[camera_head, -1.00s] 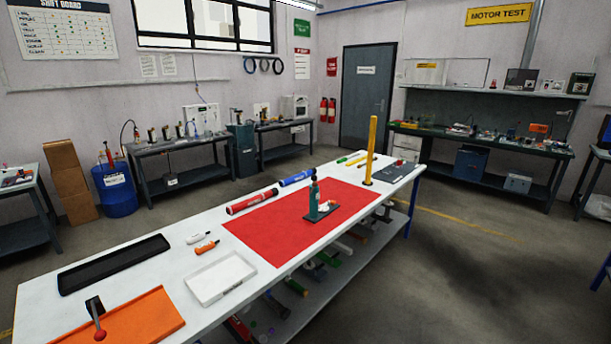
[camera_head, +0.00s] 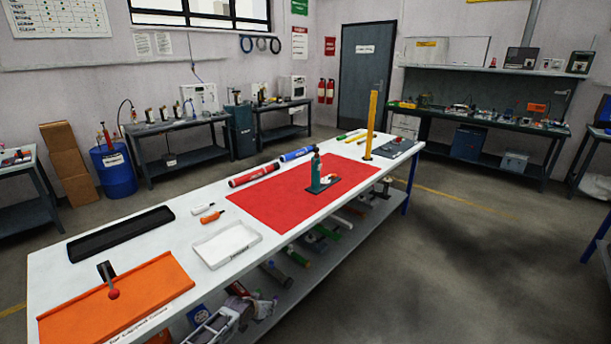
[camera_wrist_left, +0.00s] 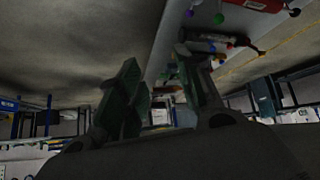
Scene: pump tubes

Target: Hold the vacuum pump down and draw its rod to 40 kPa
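The vacuum pump (camera_head: 316,172) is a dark green upright cylinder with a dark top, on a flat base plate (camera_head: 322,187). It stands upright on the red mat (camera_head: 268,200) in the head view, with a small pale and orange part beside it on the plate. The rod and any gauge reading are too small to make out. My left gripper (camera_wrist_left: 163,75) shows in the left wrist view with its two fingers apart and nothing between them. Neither gripper shows in the head view, and the pump is not recognisable in the wrist view.
A tall yellow post (camera_head: 370,125) stands behind the pump. Red (camera_head: 254,175) and blue (camera_head: 297,154) tubes lie along the mat's far edge. A white tray (camera_head: 227,244), black tray (camera_head: 120,233) and orange tray (camera_head: 120,300) sit on the near white bench. The shelf below holds several loose items.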

